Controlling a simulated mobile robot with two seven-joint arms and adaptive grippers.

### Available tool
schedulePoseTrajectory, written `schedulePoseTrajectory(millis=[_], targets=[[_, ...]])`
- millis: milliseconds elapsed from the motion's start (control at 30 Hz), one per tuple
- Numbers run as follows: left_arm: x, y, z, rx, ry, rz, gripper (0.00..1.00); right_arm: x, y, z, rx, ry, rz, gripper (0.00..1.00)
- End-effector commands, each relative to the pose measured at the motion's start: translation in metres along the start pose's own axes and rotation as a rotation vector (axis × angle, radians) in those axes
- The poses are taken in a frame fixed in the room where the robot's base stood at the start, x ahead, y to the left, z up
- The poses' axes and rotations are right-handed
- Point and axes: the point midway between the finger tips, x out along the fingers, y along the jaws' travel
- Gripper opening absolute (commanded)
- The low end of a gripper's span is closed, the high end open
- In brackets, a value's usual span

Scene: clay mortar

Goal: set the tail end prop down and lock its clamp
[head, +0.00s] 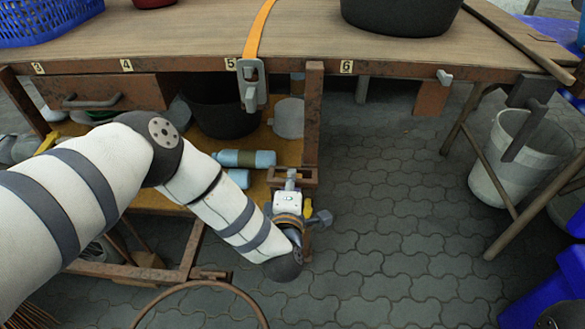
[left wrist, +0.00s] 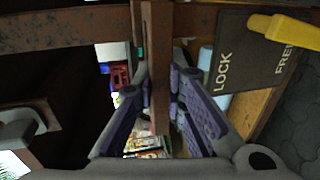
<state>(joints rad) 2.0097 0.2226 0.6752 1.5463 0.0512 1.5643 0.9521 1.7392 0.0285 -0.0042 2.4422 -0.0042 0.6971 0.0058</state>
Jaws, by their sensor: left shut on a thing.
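A rusty brown post (head: 313,125), which looks like the tail end prop, runs down from the bench's front edge beside mark 6. My left gripper (head: 291,182) is at the post's lower part. In the left wrist view its purple-padded fingers (left wrist: 160,85) are shut on the post (left wrist: 158,60), one on each side. A dark plate (left wrist: 240,65) marked LOCK and FREE shows at right. The yellow clamp lever (left wrist: 283,31) lies across its FREE side. My right gripper is not in view.
The bench top (head: 170,40) carries a blue basket (head: 45,20), a dark bowl (head: 400,15) and an orange strap (head: 258,35). Blue bottles (head: 245,158) lie on the lower shelf. A pale bucket (head: 515,155) hangs or stands at right. The paved floor (head: 400,200) is clear.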

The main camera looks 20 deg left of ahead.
Motion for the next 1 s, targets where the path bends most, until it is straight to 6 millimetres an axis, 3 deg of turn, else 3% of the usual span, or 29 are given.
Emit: schedulePoseTrajectory(millis=[33,100,467,500,567,867,1000], targets=[[0.002,-0.012,0.0,0.001,0.0,-0.002,0.0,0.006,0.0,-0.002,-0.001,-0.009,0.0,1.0],[0.003,-0.017,0.001,0.001,-0.001,0.0,0.0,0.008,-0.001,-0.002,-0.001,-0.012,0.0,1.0],[0.004,-0.017,0.001,0.0,-0.002,0.002,0.0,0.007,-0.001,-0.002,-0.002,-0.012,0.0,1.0],[0.004,-0.017,0.001,0.0,-0.002,0.002,0.2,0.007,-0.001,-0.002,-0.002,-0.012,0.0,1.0],[0.004,-0.017,0.001,0.0,-0.002,0.002,0.32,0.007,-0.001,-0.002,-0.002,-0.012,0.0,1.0],[0.002,-0.017,0.001,0.0,-0.002,0.003,0.32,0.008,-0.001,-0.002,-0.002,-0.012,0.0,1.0],[-0.021,-0.018,0.001,-0.001,-0.004,-0.001,0.32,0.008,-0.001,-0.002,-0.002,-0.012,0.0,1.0]])
